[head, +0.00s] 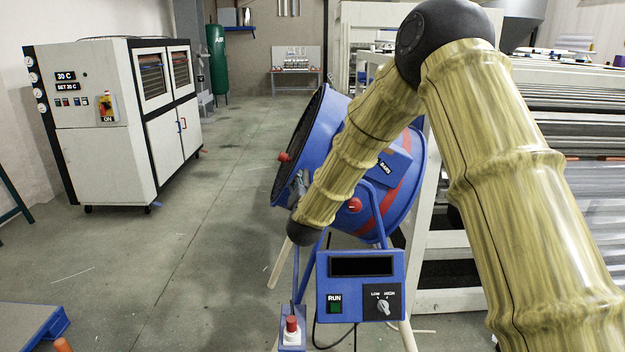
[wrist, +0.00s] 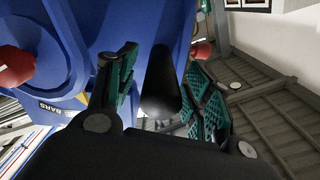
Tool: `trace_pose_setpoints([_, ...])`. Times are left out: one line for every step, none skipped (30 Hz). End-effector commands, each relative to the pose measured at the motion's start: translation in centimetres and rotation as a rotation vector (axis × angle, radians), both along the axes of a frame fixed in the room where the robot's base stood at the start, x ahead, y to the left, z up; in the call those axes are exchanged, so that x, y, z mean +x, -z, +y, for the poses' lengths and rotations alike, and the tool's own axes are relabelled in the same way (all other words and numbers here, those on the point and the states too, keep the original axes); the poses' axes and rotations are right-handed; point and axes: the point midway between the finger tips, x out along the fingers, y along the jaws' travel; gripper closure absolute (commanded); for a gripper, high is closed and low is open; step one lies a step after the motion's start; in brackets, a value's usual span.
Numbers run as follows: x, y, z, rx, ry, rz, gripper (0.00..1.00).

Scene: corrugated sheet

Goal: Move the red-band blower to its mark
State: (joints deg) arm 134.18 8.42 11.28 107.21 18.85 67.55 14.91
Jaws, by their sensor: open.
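The red-band blower is a blue drum (head: 345,140) with a red stripe, tilted in a blue frame with red knobs, in the middle of the head view. A control box (head: 361,285) with a RUN button and a LOW/HIGH dial is on its near side. My arm covers part of the drum and mostly hides my gripper there. In the wrist view my gripper (wrist: 160,78) is open, its green-padded fingers on either side of a black rounded bar (wrist: 162,90) beside the blue body (wrist: 130,25). I cannot tell whether they touch the bar. I cannot make out a mark.
A white chiller cabinet (head: 95,125) stands at the left. A low blue-edged platform (head: 30,325) is at the lower left. A large machine with rollers (head: 570,130) fills the right side. A green tank (head: 217,65) stands at the back. The floor (head: 190,220) between cabinet and blower is clear.

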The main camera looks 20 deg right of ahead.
Motion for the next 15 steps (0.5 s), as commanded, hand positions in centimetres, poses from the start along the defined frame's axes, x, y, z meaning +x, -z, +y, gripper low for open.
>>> trace_pose_setpoints([0.6, -0.1, -0.2, 0.000, 0.001, -0.001, 0.49])
trace_pose_setpoints([0.9, -0.2, -0.3, 0.000, 0.001, -0.001, 0.49])
trace_pose_setpoints([1.2, -0.1, -0.4, 0.000, 0.001, -0.001, 0.49])
trace_pose_setpoints([1.4, -0.1, -0.5, 0.000, 0.001, 0.001, 0.49])
trace_pose_setpoints([1.6, -0.1, -0.6, 0.000, 0.001, 0.001, 0.49])
trace_pose_setpoints([1.8, 0.0, -0.6, 0.000, 0.001, 0.001, 0.49])
trace_pose_setpoints([1.9, 0.0, -0.7, 0.000, 0.001, 0.001, 0.49])
trace_pose_setpoints([2.0, 0.0, -0.7, 0.000, 0.001, 0.001, 0.49])
trace_pose_setpoints([2.1, 0.0, -0.8, -0.001, 0.001, 0.001, 0.49])
trace_pose_setpoints([2.2, 0.0, -0.8, -0.001, 0.001, 0.001, 0.49])
trace_pose_setpoints([2.2, 0.0, -0.8, -0.001, 0.001, 0.001, 0.49])
trace_pose_setpoints([2.2, 0.0, -0.8, -0.001, 0.001, 0.001, 0.49])
trace_pose_setpoints([2.2, 0.0, -0.8, -0.001, 0.001, 0.001, 0.49])
trace_pose_setpoints([2.2, 0.0, -0.8, -0.001, 0.001, 0.000, 0.49])
trace_pose_setpoints([2.2, 0.0, -0.8, -0.001, 0.001, 0.000, 0.49])
